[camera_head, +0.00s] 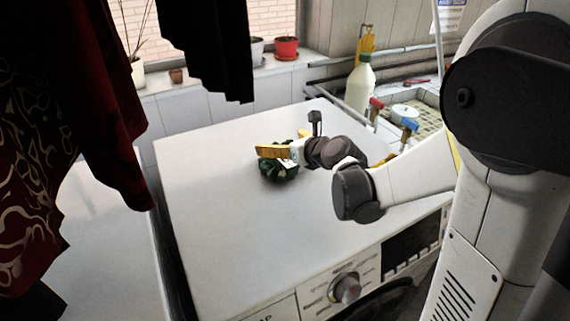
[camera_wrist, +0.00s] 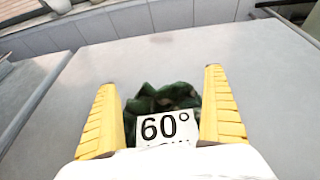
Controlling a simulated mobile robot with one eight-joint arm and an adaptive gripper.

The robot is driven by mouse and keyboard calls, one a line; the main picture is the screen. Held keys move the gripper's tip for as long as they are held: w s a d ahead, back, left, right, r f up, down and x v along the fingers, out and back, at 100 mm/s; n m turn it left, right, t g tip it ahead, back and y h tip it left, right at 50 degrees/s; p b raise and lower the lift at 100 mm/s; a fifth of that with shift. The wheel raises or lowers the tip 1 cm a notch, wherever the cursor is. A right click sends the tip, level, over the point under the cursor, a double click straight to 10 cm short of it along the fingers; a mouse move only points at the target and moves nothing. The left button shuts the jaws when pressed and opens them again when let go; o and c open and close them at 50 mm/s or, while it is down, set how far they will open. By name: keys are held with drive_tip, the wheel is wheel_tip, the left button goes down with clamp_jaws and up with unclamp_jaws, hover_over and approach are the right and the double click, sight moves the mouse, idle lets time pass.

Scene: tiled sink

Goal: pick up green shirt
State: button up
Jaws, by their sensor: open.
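The green shirt (camera_head: 277,170) is a small, dark green crumpled bundle on the white top of the washing machine (camera_head: 215,210). In the wrist view the shirt (camera_wrist: 162,99) lies between and just beyond my two yellow fingers. My gripper (camera_wrist: 160,85) is open, with a finger on either side of the shirt. In the head view my gripper (camera_head: 273,152) is over the shirt and hides part of it. A white label reading 60° covers the shirt's near part in the wrist view. I cannot tell whether the fingers touch the cloth.
Dark clothes (camera_head: 75,130) hang at the left. A red pot (camera_head: 287,47) stands on the ledge behind. The machine top around the shirt is clear.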

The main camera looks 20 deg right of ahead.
drive_tip(key=shift+r, duration=0.1)
drive_tip(key=c, duration=1.4)
drive_tip(key=shift+s, duration=0.1)
